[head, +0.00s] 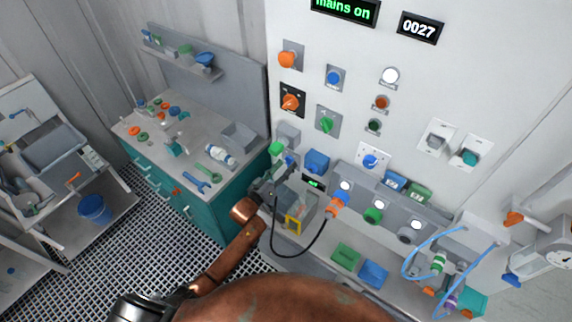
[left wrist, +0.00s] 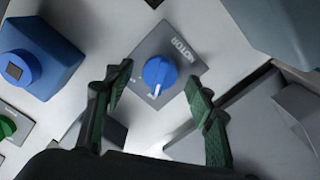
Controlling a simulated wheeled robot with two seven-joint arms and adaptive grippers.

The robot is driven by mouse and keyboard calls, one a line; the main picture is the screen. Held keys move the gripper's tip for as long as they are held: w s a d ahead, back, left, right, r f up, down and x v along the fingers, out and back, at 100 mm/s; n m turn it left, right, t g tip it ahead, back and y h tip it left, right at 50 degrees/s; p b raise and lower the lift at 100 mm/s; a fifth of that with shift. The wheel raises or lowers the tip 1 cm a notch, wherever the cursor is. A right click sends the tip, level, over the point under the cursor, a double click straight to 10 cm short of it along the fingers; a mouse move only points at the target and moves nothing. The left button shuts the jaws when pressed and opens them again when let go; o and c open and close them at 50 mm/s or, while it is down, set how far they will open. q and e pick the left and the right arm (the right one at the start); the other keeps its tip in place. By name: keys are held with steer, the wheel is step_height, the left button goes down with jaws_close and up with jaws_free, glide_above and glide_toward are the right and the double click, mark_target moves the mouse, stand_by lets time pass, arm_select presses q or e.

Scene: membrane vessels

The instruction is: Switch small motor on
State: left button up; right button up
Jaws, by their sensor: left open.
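A blue rotary knob (left wrist: 160,74) sits on a grey square plate (left wrist: 150,47) whose label appears to read MOTOR, turned in the picture. The knob's white mark points toward the lower edge of the left wrist view. My left gripper (left wrist: 162,88) is open, its two dark green fingers on either side of the knob in that view. I cannot tell whether they touch it. In the head view my left gripper (head: 277,182) is at the left end of the panel's bench; it partly hides the small controls there. My right gripper is not in view.
A blue box (left wrist: 38,62) with a button and a green knob (left wrist: 6,127) are left of the plate in the wrist view. A black cable (head: 300,254) loops beside my left arm to an orange and blue plug (head: 337,204). The display (head: 343,9) reads "mains on".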

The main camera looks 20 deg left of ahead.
arm_select(q)
steer(key=shift+w+d, duration=0.15)
steer(key=shift+w, duration=0.35)
steer(key=c, duration=1.2)
